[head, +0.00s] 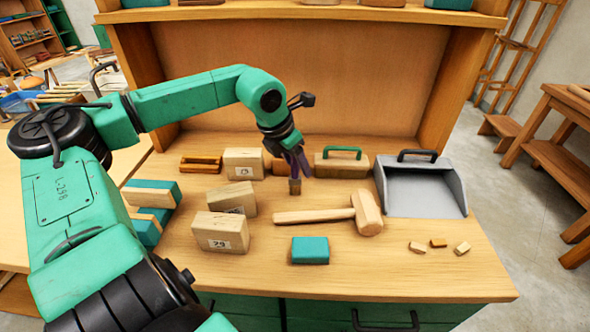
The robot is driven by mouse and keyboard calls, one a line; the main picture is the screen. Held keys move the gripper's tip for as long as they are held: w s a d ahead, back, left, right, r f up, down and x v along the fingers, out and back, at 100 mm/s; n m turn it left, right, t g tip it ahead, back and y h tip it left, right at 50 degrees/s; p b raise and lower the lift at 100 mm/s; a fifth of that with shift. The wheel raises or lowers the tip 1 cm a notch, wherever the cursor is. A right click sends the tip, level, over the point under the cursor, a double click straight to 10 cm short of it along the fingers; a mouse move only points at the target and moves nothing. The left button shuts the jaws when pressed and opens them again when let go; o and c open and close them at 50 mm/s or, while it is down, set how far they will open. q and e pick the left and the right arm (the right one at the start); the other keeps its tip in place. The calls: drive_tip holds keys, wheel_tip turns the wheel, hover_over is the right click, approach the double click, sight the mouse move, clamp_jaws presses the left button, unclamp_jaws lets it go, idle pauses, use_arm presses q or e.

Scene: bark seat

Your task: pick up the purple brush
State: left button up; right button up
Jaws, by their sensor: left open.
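My left gripper (296,163) reaches down over the back middle of the workbench (380,272), with its jaws open. A narrow purple shape that looks like the purple brush (301,162) shows right at the jaws. Just below it is a small brown block-like end (295,187), close to the bench top. I cannot tell where the fingers end and the brush begins, or whether they touch. My right gripper is not in view.
A wooden mallet (366,212) lies just in front. A grey dustpan (425,190) is to the right, and a wooden block with a green handle (341,167) is behind. Several wooden blocks (221,231) stand left. A teal block (310,251) is in front; the front right is mostly clear.

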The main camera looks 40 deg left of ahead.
use_arm(q)
drive_tip(key=shift+x, duration=1)
drive_tip(key=shift+r, duration=0.1)
clamp_jaws()
drive_tip(key=shift+w+r, duration=0.1)
drive_tip(key=shift+r, duration=0.05)
